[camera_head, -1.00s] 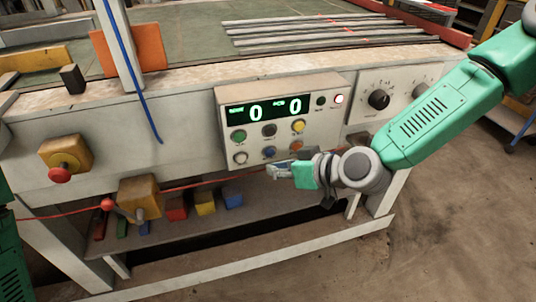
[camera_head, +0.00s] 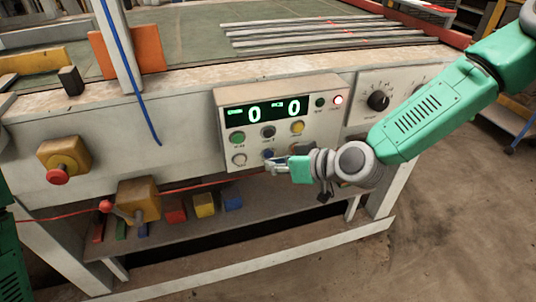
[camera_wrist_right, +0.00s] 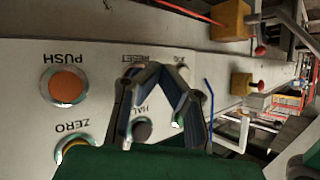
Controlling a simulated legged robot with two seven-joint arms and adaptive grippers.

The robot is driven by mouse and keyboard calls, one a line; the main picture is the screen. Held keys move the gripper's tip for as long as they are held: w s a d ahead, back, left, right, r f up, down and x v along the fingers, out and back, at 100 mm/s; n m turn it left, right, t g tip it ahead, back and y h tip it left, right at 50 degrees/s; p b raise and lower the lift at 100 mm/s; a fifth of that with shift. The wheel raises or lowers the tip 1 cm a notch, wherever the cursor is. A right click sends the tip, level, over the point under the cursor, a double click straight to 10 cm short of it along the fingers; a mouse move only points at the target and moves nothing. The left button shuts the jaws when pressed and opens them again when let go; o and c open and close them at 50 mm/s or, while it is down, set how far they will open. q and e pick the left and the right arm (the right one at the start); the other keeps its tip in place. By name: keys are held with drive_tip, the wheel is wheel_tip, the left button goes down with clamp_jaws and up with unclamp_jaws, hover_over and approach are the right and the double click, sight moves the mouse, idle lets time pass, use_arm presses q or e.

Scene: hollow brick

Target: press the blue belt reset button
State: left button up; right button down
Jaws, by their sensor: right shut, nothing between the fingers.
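The blue button (camera_head: 268,153) is in the bottom row of the white control panel (camera_head: 320,130), between a white button and an orange one. Only part of it shows above my gripper. My right gripper (camera_head: 270,165) is shut and empty, with its fingertips just below and in front of the blue button. I cannot tell whether they touch it. In the right wrist view, the closed fingers (camera_wrist_right: 165,80) point at the panel near an upside-down RESET label (camera_wrist_right: 138,57), and they hide the button there. My left gripper is not in view.
Close by are an orange PUSH button (camera_wrist_right: 66,86), a yellow button (camera_head: 297,127), a green button (camera_head: 237,138) and a dark button (camera_head: 268,131). A red lamp (camera_head: 338,100) is lit. A red emergency knob (camera_head: 57,176) and a red cable lie left.

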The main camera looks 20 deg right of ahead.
drive_tip(key=shift+d, duration=0.2)
drive_tip(key=shift+a, duration=0.1)
idle(0.4)
drive_tip(key=shift+w, duration=0.15)
drive_tip(key=shift+w, duration=0.25)
drive_tip(key=shift+w+r, duration=0.1)
drive_tip(key=shift+w, duration=0.3)
idle(0.7)
drive_tip(key=shift+s, duration=0.85)
